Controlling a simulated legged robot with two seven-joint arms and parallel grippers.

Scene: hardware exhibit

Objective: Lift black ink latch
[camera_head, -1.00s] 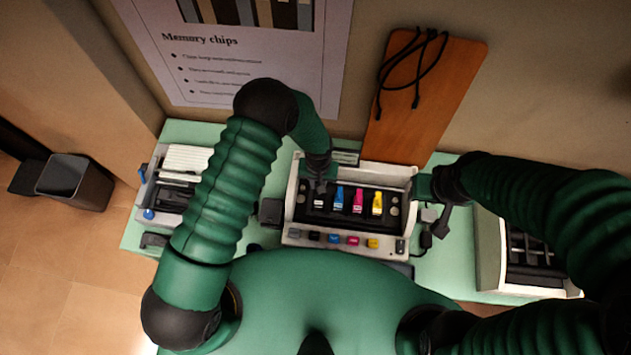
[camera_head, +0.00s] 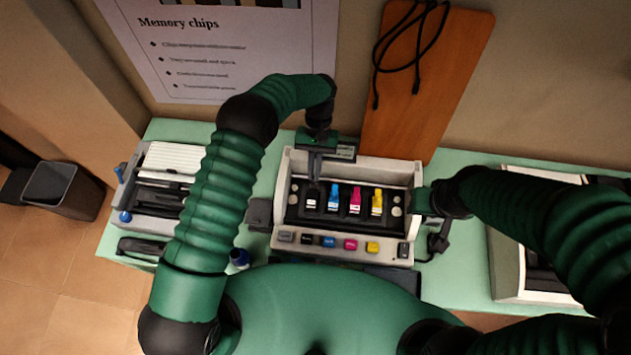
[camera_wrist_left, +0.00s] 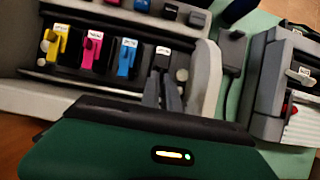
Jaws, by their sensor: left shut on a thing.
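The black ink latch (camera_head: 311,200) is the leftmost in a row of coloured ink latches inside the open white printer (camera_head: 284,225). My left gripper (camera_head: 313,190) reaches down from the back of the printer and is shut on this latch. The left wrist view shows its grey fingers (camera_wrist_left: 162,98) at the latch, whose pale label (camera_wrist_left: 163,50) shows beyond them. The fingers partly hide the latch, and I cannot tell how far it is raised. My right gripper (camera_head: 428,212) is at the printer's right side, with its jaws unclear.
Cyan (camera_head: 333,199), magenta (camera_head: 355,202) and yellow (camera_head: 377,204) latches stand close to the right of the black one. Colour buttons line the printer's front. Another device (camera_head: 165,185) stands to the left, and a wooden board (camera_head: 425,90) leans behind.

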